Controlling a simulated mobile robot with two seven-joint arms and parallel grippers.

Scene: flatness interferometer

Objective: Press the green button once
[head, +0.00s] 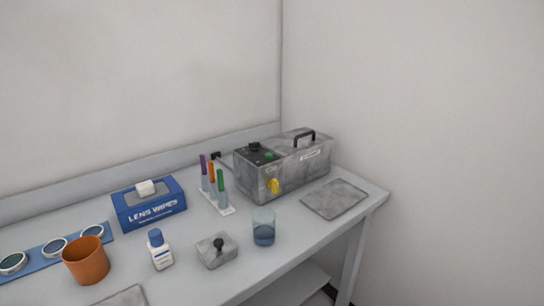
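The green button (269,156) is a small green spot on the top of a grey metal box, the interferometer (300,171), at the back right of the bench. A black knob (254,147) sits close behind it on the same panel. Whether the button is pressed in cannot be told at this size. Neither of my grippers is in view.
A rack with capped tubes (221,189) stands left of the box. A glass of blue liquid (263,228), a knobbed grey block (216,251), a white bottle (160,250), an orange cup (85,261) and a lens wipes box (149,206) stand nearer or left. A grey plate (335,199) lies at right.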

